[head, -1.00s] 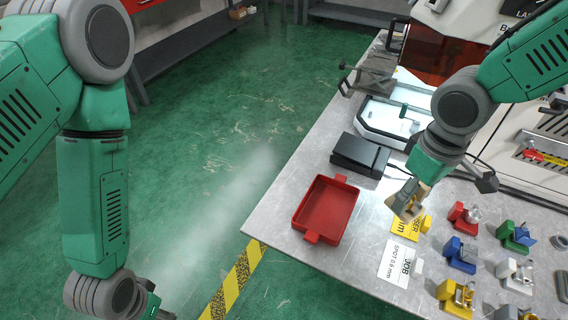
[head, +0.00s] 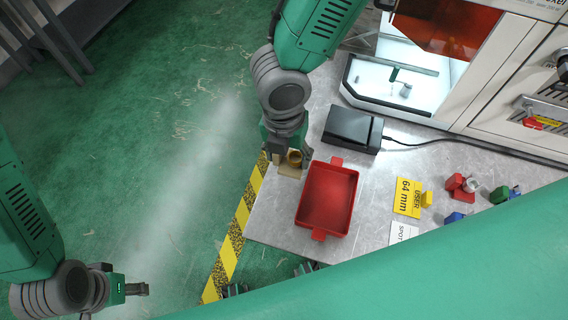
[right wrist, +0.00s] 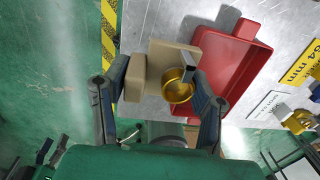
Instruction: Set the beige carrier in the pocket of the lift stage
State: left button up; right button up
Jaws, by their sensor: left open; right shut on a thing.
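The beige carrier (head: 288,170) is in my right gripper (head: 287,155), above the table's left edge and just left of the red tray. In the right wrist view the carrier (right wrist: 160,60) is a beige block and plate with a round brass-coloured part on it, held between the two fingers of my right gripper (right wrist: 157,85). My left gripper (head: 137,289) is open and empty over the floor at lower left. I cannot make out the lift stage or its pocket for certain; my right arm covers part of the table's far end.
The red tray (head: 345,205) is empty, close right of the carrier. A black box (head: 352,128) with a cable lies behind it. The machine's lit white bay (head: 400,105) is at the back. A yellow card (head: 408,190) and small coloured holders are at right. A green arm link crosses the bottom right.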

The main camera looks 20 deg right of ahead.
aim_at(285, 168)
jog(key=f, duration=0.2)
jog(key=shift+w+a+f, duration=0.1)
jog(key=shift+a+f, duration=0.2)
jog(key=shift+a, duration=0.05)
notch_tip(285, 168, down, 2)
jog(key=shift+f, duration=0.15)
jog(key=shift+d+f, duration=0.1)
jog(key=shift+f, duration=0.2)
pick_arm(q)
jog(key=shift+w+a+f, duration=0.1)
jog(key=shift+f, duration=0.3)
pick_arm(e)
jog(key=shift+d, duration=0.15)
jog(key=o, duration=1.4)
jog(key=shift+b, duration=0.3)
jog(key=shift+o, duration=1.3)
pick_arm(q)
jog(key=shift+a, duration=0.1)
pick_arm(e)
jog(key=shift+a, duration=0.2)
